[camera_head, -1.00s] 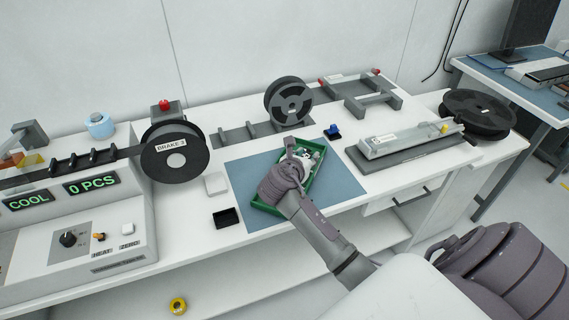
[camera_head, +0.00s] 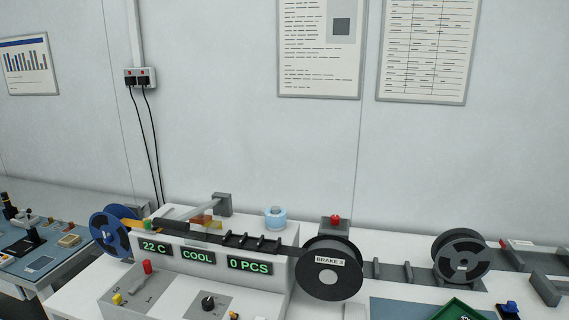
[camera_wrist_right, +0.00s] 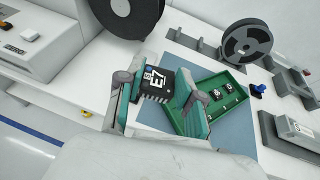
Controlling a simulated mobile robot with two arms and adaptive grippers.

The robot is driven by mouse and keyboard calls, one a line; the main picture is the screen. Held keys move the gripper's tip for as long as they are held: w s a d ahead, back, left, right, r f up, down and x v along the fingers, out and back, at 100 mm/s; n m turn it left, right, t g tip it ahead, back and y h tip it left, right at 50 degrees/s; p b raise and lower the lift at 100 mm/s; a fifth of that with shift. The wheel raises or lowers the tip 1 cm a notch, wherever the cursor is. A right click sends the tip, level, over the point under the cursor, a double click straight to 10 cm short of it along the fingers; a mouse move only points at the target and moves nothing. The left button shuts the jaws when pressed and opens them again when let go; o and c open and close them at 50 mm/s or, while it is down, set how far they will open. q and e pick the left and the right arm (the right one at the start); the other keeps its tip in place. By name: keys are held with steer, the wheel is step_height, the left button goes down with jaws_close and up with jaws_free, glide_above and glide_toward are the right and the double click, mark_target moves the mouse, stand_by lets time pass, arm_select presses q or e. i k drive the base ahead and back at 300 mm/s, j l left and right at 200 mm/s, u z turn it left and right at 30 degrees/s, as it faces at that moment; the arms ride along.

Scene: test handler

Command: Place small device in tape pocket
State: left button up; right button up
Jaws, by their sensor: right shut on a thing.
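My right gripper (camera_wrist_right: 160,100) is shut on a small black device (camera_wrist_right: 158,85) with white markings and pins along its edges. In the right wrist view it is held between the two fingers, in front of the green tray (camera_wrist_right: 244,100). Dark carrier tape (camera_head: 180,230) runs along the top of the taping machine (camera_head: 262,285) toward a black reel (camera_head: 335,248) labelled BRAKE 3. The individual tape pockets are too small to make out. My right gripper is outside the head view, and my left gripper shows in neither view.
The machine's displays read 22 C, COOL and 0 PCS. A blue reel (camera_head: 108,226) stands at its left end, and a light-blue tape roll (camera_head: 275,217) sits behind the track. Another black reel (camera_head: 462,257) stands farther right. Small devices lie in the green tray on a blue mat (camera_wrist_right: 170,58).

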mark_target(236, 236)
steer(key=i+l+z, duration=0.1)
steer(key=z, duration=0.25)
steer(key=i+z, duration=0.5)
steer(key=z, duration=0.25)
